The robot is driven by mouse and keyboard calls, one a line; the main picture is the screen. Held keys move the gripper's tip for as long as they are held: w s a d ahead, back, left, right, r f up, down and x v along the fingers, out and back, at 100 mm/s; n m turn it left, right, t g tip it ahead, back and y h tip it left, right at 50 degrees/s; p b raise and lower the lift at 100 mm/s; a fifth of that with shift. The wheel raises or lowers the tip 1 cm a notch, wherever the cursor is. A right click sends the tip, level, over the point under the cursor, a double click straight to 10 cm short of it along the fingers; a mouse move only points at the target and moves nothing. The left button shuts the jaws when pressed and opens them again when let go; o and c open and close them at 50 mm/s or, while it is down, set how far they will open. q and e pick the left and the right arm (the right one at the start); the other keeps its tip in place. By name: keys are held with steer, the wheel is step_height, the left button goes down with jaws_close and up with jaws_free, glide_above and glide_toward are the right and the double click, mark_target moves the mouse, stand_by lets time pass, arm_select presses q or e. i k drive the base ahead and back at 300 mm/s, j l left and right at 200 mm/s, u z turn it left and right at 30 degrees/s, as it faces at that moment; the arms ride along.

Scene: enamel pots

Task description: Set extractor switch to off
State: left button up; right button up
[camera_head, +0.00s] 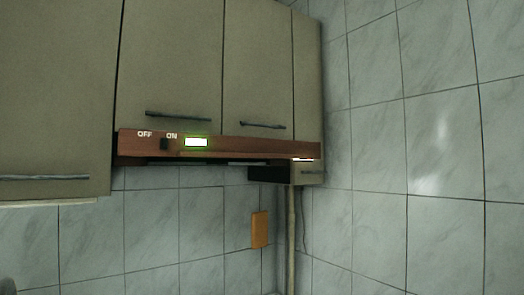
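The extractor hood (240,147) is a reddish-brown strip under the wall cabinets, left of the middle. Its switch (164,144) is a small black slider on the front, close to the ON label (172,135) and to the right of the OFF label (145,133). A lit green-white indicator (196,142) is just right of the switch. Neither of my grippers is recognisable in the view.
Beige cabinets (172,60) with dark bar handles (178,115) hang above and beside the hood. Grey tiled walls (420,130) meet in a corner at the right. An orange board (260,229) is on the wall below. A vertical pipe (292,235) runs down the corner.

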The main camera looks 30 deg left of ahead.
mark_target(164, 142)
steer(key=u, duration=1.65)
